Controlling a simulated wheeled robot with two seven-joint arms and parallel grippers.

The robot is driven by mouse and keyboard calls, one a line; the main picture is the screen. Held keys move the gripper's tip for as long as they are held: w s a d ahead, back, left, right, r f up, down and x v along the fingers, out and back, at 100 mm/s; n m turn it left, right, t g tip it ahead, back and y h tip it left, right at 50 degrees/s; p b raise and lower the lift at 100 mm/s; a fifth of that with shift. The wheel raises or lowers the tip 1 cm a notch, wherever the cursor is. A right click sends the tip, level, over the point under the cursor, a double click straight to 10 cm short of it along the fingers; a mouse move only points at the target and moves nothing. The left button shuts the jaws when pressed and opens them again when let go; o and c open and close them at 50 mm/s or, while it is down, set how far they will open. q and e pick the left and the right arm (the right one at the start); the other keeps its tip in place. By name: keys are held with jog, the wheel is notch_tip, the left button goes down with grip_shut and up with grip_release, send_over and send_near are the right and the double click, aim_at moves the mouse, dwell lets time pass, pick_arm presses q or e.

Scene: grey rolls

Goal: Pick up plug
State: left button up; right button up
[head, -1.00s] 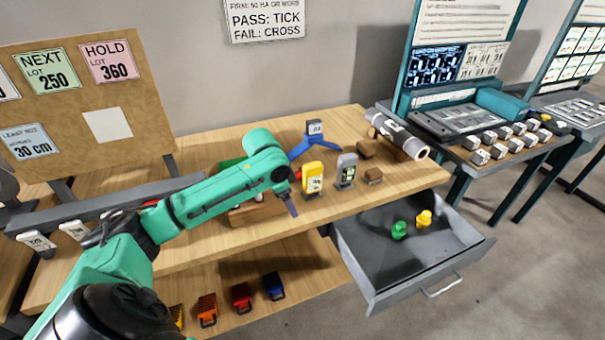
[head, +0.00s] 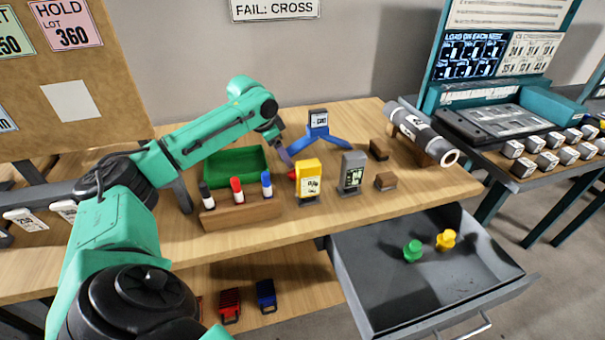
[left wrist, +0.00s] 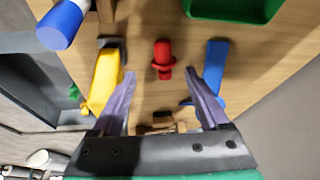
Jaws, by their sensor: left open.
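A red plug (head: 292,175) lies on the wooden bench, partly hidden behind a yellow meter (head: 308,182) in the head view. In the left wrist view the red plug (left wrist: 163,60) is ahead of my fingertips, in line with the gap between them. My left gripper (head: 284,152) is open with nothing in it; its two purple fingers (left wrist: 161,84) are spread in the wrist view. A green plug (head: 412,251) and a yellow plug (head: 446,240) stand in the open drawer (head: 365,285). My right gripper is not in view.
A green tray (head: 222,168) lies left of my gripper, behind a wooden block (head: 245,214) holding black, red and blue markers. A blue tripod stand (head: 318,130), a grey meter (head: 352,172) and a grey cylinder (head: 422,132) on a cradle are to the right.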

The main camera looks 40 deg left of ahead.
aim_at(294, 172)
pick_arm(q)
jog(key=x, duration=0.7)
jog(key=p+x, duration=0.1)
jog(key=x, duration=0.3)
jog(key=shift+w+a+r, duration=0.1)
jog(key=shift+w+a, duration=0.15)
jog(key=shift+a, duration=0.05)
jog(key=shift+s, duration=0.1)
grip_shut()
